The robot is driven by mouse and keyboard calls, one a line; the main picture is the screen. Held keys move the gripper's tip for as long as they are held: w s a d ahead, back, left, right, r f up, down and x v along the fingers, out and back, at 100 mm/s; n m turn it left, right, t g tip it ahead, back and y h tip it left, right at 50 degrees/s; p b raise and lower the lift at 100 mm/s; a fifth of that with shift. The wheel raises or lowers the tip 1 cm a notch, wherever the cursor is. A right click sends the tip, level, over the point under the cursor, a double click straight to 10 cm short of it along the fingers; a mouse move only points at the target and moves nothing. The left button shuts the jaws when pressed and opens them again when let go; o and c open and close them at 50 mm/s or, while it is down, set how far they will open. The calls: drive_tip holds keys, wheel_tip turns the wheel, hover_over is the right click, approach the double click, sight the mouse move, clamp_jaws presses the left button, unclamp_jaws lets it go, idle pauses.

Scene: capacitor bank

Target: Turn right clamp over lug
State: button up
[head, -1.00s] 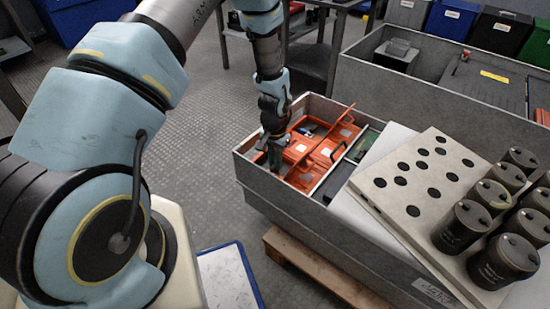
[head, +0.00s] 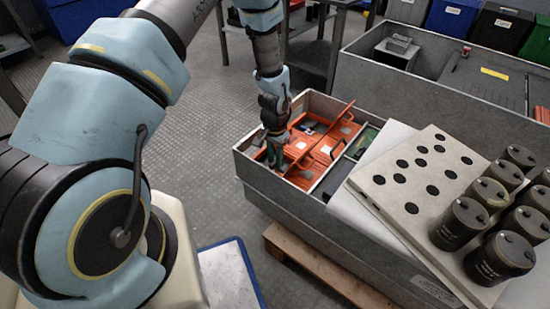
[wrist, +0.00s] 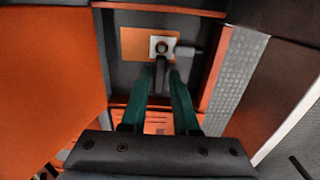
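In the wrist view a clamp (wrist: 162,46) sits on a pale plate over an orange square, inside a dark recess. It has a round dark pivot, a short grey arm (wrist: 188,50) to the right and a dark bar running down from it. My gripper (wrist: 161,76) has two green fingers, one on each side of the bar. The fingers are apart, with the bar between their tips; whether they press on it I cannot tell. In the head view my gripper (head: 275,160) reaches down into the orange-lined box, and the clamp is too small to make out.
Orange panels (head: 320,148) stand inside the grey-walled box (head: 290,200). In the wrist view an orange panel (wrist: 50,80) is close on the left and a grey textured strip (wrist: 235,75) on the right. Black capacitors (head: 500,260) stand at the right.

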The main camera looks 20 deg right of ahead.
sight(275, 162)
wheel_tip(275, 162, up, 11)
drive_tip(key=p, duration=0.2)
idle(0.4)
drive_tip(key=shift+f, duration=0.1)
drive_tip(key=w+a+r+n, duration=0.3)
drive_tip(key=w+a+r, duration=0.1)
drive_tip(key=a+r, duration=0.4)
drive_tip(key=s+a+r+n+t, duration=0.1)
drive_tip(key=s+a+r+n, duration=0.3)
drive_tip(key=a+r, duration=0.5)
drive_tip(key=s+a+r+n+t, duration=0.1)
drive_tip(key=s+a+r+n, duration=0.3)
drive_tip(key=a, duration=0.9)
wheel_tip(275, 162, up, 26)
drive_tip(key=p, duration=2.5)
drive_tip(key=shift+w+a+r, duration=0.2)
drive_tip(key=shift+w+a, duration=0.1)
